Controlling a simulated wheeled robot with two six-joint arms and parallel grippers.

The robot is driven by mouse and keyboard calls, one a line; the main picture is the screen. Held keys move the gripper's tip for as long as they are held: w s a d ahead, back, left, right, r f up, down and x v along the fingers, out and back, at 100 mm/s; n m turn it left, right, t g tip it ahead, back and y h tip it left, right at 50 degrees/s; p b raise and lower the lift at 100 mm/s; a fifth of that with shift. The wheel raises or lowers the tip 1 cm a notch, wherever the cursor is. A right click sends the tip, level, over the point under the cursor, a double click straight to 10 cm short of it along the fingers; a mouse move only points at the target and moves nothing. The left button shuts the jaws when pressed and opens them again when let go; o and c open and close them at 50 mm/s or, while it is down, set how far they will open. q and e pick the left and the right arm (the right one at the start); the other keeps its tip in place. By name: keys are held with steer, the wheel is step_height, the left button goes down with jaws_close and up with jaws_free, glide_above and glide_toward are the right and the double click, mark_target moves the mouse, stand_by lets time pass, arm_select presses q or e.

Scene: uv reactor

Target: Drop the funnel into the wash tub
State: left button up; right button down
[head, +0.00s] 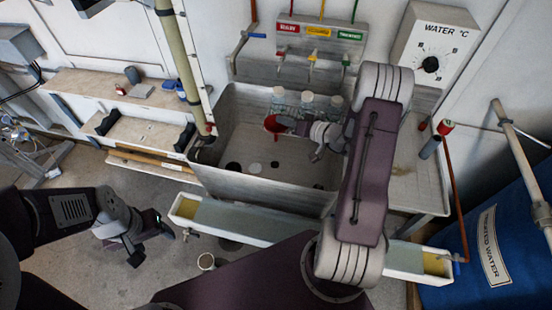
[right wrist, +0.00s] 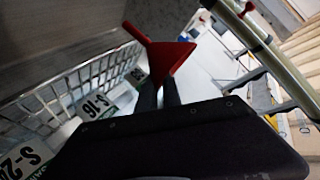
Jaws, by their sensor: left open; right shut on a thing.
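The red funnel (head: 272,123) is held between the fingertips of my right gripper (head: 287,123), over the inside of the grey wash tub (head: 262,186). In the right wrist view, the funnel (right wrist: 166,55) shows its wide mouth at the right and its thin spout toward the upper left, with the dark fingers (right wrist: 158,95) shut on it. I cannot tell its exact height above the tub floor. My left gripper (head: 152,244) is open and empty, low over the floor left of the tub.
Clear bottles (head: 308,103) with white caps stand at the tub's back; a wire rack (right wrist: 85,82) shows close to my right gripper. A few dark and pale discs (head: 254,168) are on the tub floor. A long trough (head: 245,228) runs before the tub. A tap panel (head: 318,32) hangs behind.

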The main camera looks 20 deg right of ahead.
step_height(320, 180, down, 4)
steer(key=shift+w+r+b, duration=0.1)
steer(key=shift+r+b, duration=0.05)
steer(key=shift+b, duration=0.15)
steer(key=c, duration=1.5)
jaws_free()
steer(key=shift+o, duration=0.2)
steer(key=b+v, duration=0.1)
steer(key=v, duration=0.8)
steer(key=shift+b, duration=0.3)
